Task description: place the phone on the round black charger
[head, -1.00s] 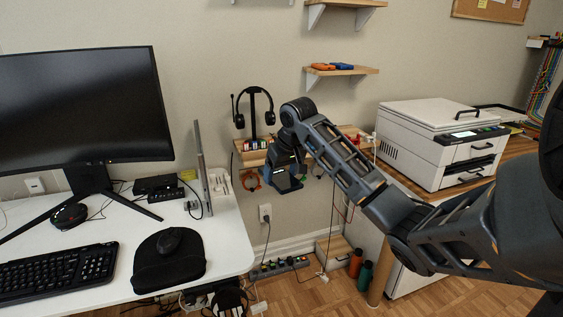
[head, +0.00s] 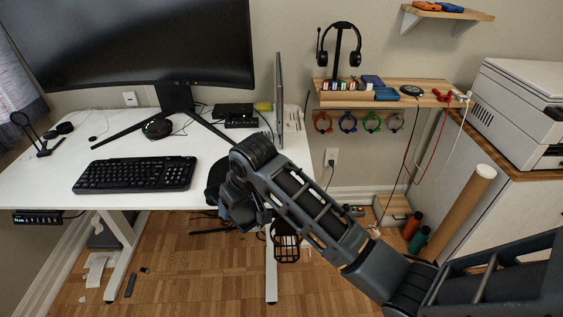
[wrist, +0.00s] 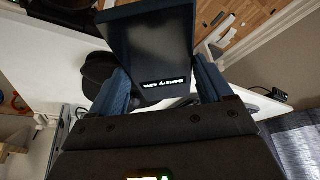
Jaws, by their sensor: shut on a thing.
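The phone (wrist: 153,42) is a dark flat slab with small white battery text on its screen. In the wrist view it sits between the two blue fingers of my gripper (wrist: 162,88), which is shut on it. In the head view my gripper (head: 240,212) is at the desk's front right edge, in front of the mouse pad; the phone cannot be made out there. A round black disc (head: 411,90), which looks like the charger, lies on the wooden wall shelf (head: 440,98), right of a blue item. My gripper is well left of it and lower.
A headphone stand (head: 338,50), small coloured boxes and red clips share the shelf; colored rings hang below it. An upright thin panel (head: 279,100) stands at the desk's right end. A printer (head: 520,105) is at right. The keyboard (head: 135,174) lies on the desk.

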